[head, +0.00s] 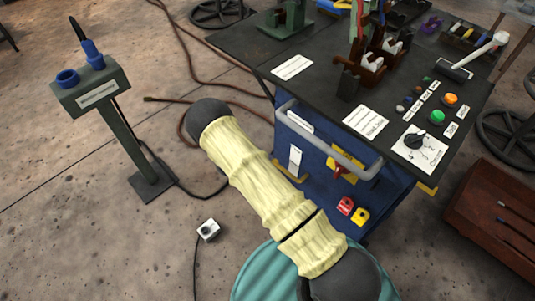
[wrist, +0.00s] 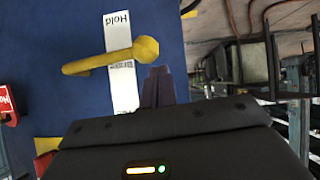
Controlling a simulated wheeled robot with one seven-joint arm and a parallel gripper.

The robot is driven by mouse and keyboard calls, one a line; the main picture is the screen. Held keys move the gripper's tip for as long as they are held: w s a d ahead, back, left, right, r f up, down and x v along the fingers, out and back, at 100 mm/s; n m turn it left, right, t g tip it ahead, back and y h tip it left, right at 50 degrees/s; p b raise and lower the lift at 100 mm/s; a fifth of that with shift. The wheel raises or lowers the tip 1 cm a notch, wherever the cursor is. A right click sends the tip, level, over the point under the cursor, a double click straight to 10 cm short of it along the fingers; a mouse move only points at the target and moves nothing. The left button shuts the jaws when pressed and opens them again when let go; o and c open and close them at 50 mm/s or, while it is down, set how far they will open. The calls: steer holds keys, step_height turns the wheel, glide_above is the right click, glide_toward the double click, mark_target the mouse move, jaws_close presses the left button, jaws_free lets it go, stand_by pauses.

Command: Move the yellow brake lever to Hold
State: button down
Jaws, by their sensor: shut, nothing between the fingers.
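In the wrist view the yellow brake lever (wrist: 110,59) lies across a white label strip (wrist: 119,84) on a blue panel. Its rounded knob is at the right, over the strip's right edge, and its arm runs left and slightly down in the picture. The word Hold stands at the strip's top end, apart from the lever; smaller print beside the lever is partly covered. My gripper (wrist: 158,88) is shut and empty, its dark fingertips just below the knob in the picture; I cannot tell whether they touch. My gripper is hidden in the head view.
In the head view a grey rail (head: 328,143) runs across the front of the blue cabinet (head: 326,196), below its dark worktop (head: 322,97). Red and yellow tags (head: 353,211) are low on the front. A green pedestal (head: 127,145) stands left, with floor between.

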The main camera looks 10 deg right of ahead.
step_height(320, 180, down, 9)
steer(key=b, duration=0.3)
steer(key=shift+s, duration=0.15)
stand_by(0.6)
steer(key=w+a+r+p, duration=0.1)
steer(key=a+r, duration=0.4)
steer(key=a, duration=0.6)
steer(key=shift+w+a+r, duration=0.15)
steer(key=shift+w+a, duration=0.15)
steer(key=shift+w, duration=0.1)
steer(key=shift+a, duration=0.1)
